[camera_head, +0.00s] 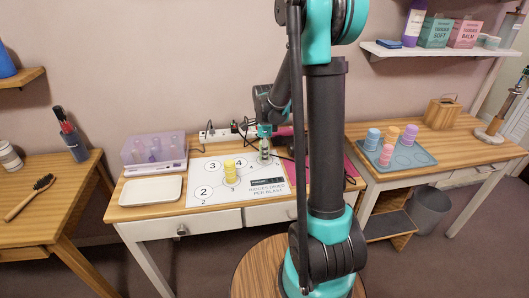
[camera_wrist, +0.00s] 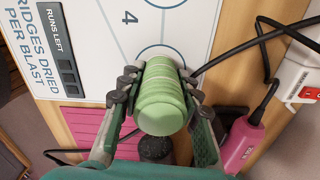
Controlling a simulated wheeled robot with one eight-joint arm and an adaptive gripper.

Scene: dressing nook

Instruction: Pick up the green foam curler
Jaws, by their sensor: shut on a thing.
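The green foam curler (camera_wrist: 162,100) is a ridged pale green cylinder in the middle of the wrist view. The fingers of my gripper (camera_wrist: 160,88) press on it from both sides. In the head view my gripper (camera_head: 264,135) is at the back of the middle table, with the curler (camera_head: 264,153) small below it. The curler is over or on the white numbered mat (camera_head: 215,192), by a printed circle. I cannot tell whether its base touches the mat. A yellow curler (camera_head: 230,171) stands on the mat to the left.
A power strip (camera_head: 218,134) and black cables lie behind the mat. A pink hair tool (camera_wrist: 243,135) and its cord are close beside my gripper. A clear box (camera_head: 153,152) and white tray (camera_head: 152,190) are at left. Several curlers stand on a blue-grey mat (camera_head: 405,164) at right.

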